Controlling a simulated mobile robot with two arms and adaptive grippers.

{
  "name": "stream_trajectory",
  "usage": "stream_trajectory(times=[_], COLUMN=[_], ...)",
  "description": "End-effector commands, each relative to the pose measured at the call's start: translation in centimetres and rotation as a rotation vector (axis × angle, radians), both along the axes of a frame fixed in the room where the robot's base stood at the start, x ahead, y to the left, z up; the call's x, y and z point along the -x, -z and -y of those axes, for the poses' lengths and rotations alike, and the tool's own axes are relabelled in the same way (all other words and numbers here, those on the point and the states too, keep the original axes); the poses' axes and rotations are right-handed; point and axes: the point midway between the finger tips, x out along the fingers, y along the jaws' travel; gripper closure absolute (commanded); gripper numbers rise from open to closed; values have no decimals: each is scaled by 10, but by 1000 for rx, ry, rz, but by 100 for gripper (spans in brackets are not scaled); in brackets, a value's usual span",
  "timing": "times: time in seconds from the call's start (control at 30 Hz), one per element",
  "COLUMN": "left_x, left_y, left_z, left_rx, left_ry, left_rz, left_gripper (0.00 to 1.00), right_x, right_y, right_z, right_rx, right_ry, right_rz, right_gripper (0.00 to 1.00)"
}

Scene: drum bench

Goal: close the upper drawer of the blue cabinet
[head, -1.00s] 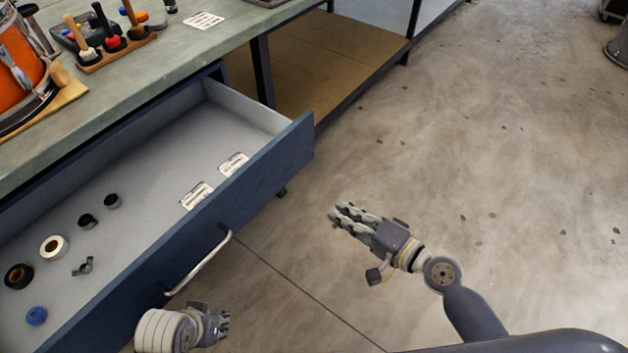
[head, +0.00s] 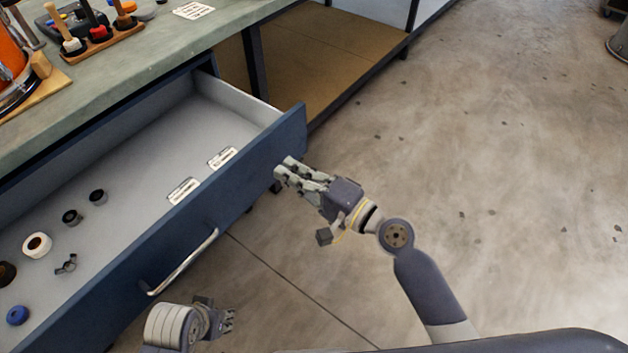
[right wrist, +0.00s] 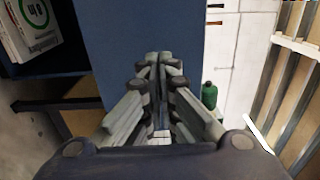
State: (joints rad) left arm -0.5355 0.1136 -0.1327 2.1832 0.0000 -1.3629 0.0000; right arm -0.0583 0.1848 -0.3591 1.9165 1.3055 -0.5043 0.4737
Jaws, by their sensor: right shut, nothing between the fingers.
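The upper drawer (head: 235,188) of the blue cabinet stands pulled out from under the workbench. Its blue front carries a metal bar handle (head: 184,262). My right gripper (head: 281,170) is shut and empty, its fingertips at the right end of the drawer front; I cannot tell if they touch. In the right wrist view the shut fingers (right wrist: 165,62) point at a blue panel (right wrist: 128,35). My left gripper (head: 226,318) is low in the head view, below the handle and apart from it; its fingers are too small to read.
In the drawer lie white labels (head: 222,157), tape rolls (head: 37,245), a small wing-shaped part (head: 66,264) and a blue round piece (head: 17,315). The green bench top (head: 130,75) holds a tool rack (head: 100,45).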

Motion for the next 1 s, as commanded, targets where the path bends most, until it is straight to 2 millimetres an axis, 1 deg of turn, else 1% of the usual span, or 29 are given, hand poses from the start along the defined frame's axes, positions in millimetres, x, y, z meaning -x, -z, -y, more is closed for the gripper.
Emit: stream_trajectory(times=[0.03,0.1,0.23,0.37,0.77,0.87,1.0], left_x=[0,0,-1,-1,-1,0,0], left_y=[1,4,4,5,5,5,3], left_z=[0,0,0,0,0,0,0], left_rx=[0,0,1,1,0,-1,-1], left_ry=[0,0,0,0,0,0,0], left_rz=[-1,-3,-2,-2,-2,-4,-4], left_gripper=[70,70,70,70,70,70,70], right_x=[-6,-12,-20,-22,-24,-27,-39], right_y=[-1,-1,0,1,1,0,0], right_z=[-7,-14,-23,-26,-27,-32,-45], right_rx=[-4,-2,0,1,1,0,0], right_ry=[0,-1,1,1,1,0,0], right_rz=[0,1,0,-1,-1,0,3], right_gripper=[100,100,100,100,100,100,100])
